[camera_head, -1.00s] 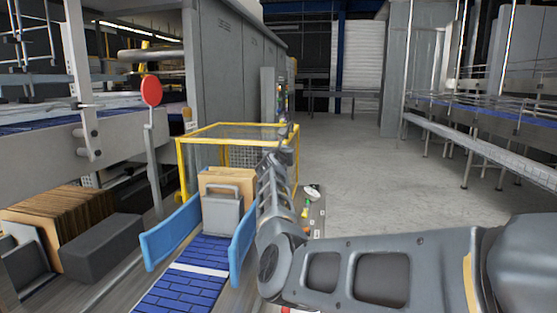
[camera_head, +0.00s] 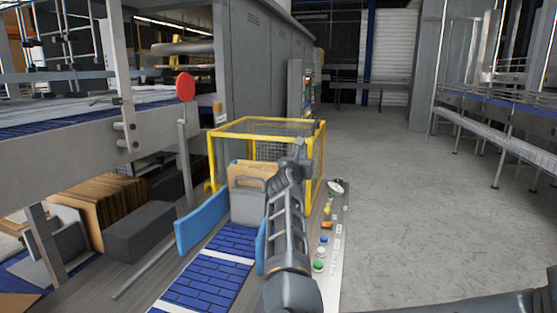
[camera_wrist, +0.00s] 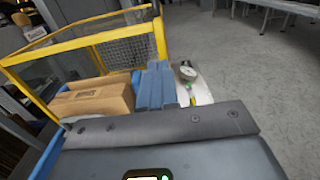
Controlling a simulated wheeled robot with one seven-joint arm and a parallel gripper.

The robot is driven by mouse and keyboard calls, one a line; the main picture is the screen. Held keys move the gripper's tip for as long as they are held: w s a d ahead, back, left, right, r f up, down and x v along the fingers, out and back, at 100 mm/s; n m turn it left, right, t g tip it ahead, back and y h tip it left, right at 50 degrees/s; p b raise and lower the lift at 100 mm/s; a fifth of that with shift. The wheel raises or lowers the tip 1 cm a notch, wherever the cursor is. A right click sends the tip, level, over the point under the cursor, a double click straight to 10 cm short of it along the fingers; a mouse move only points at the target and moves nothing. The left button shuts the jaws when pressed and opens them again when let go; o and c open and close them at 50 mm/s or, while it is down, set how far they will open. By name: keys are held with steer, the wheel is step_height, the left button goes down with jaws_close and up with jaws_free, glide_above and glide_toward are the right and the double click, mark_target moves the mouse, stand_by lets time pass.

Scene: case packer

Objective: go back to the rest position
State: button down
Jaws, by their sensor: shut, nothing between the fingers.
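My gripper (camera_head: 299,148) points away from me, above the right side of the blue belt's far end in the head view. In the wrist view its two blue-grey fingers (camera_wrist: 155,88) lie side by side, shut with nothing between them. A brown cardboard box (camera_wrist: 95,100) shows left of the fingers, apart from them. In the head view the box (camera_head: 254,171) is partly hidden behind a grey plate with a handle slot (camera_head: 248,203). My arm hides part of the right blue guide.
A yellow-framed guard (camera_head: 232,134) stands behind the box. A control panel (camera_head: 327,240) with coloured buttons lies right of my arm. A red disc on a post (camera_head: 185,87) and stacked cardboard (camera_head: 100,208) are at left. Open floor (camera_head: 390,190) lies to the right.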

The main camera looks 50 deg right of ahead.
steer(key=shift+a, duration=0.1)
steer(key=s+a+f+n+t+y, duration=0.2)
steer(key=s+a+f+n+t, duration=0.25)
steer(key=s+a+n, duration=0.4)
steer(key=s+a+f+n+t+y, duration=0.3)
steer(key=s+a+f+n, duration=0.25)
steer(key=a+n, duration=0.6)
steer(key=s+a+f+n+t+y, duration=0.2)
steer(key=s+a+f+n+t, duration=0.2)
steer(key=s+a+n, duration=0.6)
steer(key=s+a+r+n+g+y, duration=0.1)
steer(key=s+a+n+g+y, duration=0.2)
steer(key=s+a+n+y, duration=0.7)
steer(key=s+a+n, duration=1)
steer(key=a, duration=0.1)
steer(key=shift+s+a+r, duration=0.15)
steer(key=shift+s+a, duration=0.1)
steer(key=shift+a, duration=0.1)
